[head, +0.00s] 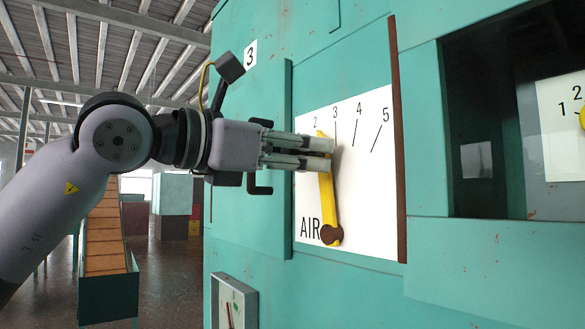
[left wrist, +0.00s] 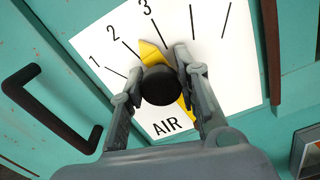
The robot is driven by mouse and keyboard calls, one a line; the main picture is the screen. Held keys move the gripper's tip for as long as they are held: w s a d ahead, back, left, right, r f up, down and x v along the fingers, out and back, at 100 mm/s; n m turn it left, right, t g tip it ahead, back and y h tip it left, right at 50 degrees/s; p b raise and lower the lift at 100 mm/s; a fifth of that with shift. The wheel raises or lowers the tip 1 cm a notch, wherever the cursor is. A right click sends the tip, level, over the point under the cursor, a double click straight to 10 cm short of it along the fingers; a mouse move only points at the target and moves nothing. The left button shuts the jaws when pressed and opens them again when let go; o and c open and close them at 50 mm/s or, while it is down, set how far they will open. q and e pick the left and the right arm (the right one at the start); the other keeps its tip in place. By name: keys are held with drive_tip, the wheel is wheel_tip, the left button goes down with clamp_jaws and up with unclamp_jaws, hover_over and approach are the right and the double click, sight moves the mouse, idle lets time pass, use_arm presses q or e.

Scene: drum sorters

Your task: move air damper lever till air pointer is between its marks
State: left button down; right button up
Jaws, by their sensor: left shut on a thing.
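The yellow air damper lever (head: 326,195) stands on a white plate (head: 365,215) marked AIR, with numbered ticks. It turns about a brown pivot at the plate's bottom. In the left wrist view the lever's yellow tip (left wrist: 149,51) lies between ticks 2 and 3, and a black round knob (left wrist: 160,86) covers part of it. My left gripper (head: 325,155) is shut on the lever near its upper end. In the left wrist view its fingers (left wrist: 160,84) are either side of the knob. My right gripper is not in view.
A small framed gauge (head: 232,306) with a red needle is low on the green cabinet; its marks are unclear and its lower part is cut off. A dark handle (left wrist: 52,108) is left of the plate. A recessed window (head: 480,150) with another dial is at right.

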use_arm(q)
drive_tip(key=shift+s+d+m+b, duration=0.3)
drive_tip(key=shift+s+d+m, duration=0.3)
drive_tip(key=shift+s+m, duration=0.35)
drive_tip(key=c, duration=1.2)
unclamp_jaws()
drive_tip(key=shift+w, duration=0.1)
drive_tip(key=v, duration=1.2)
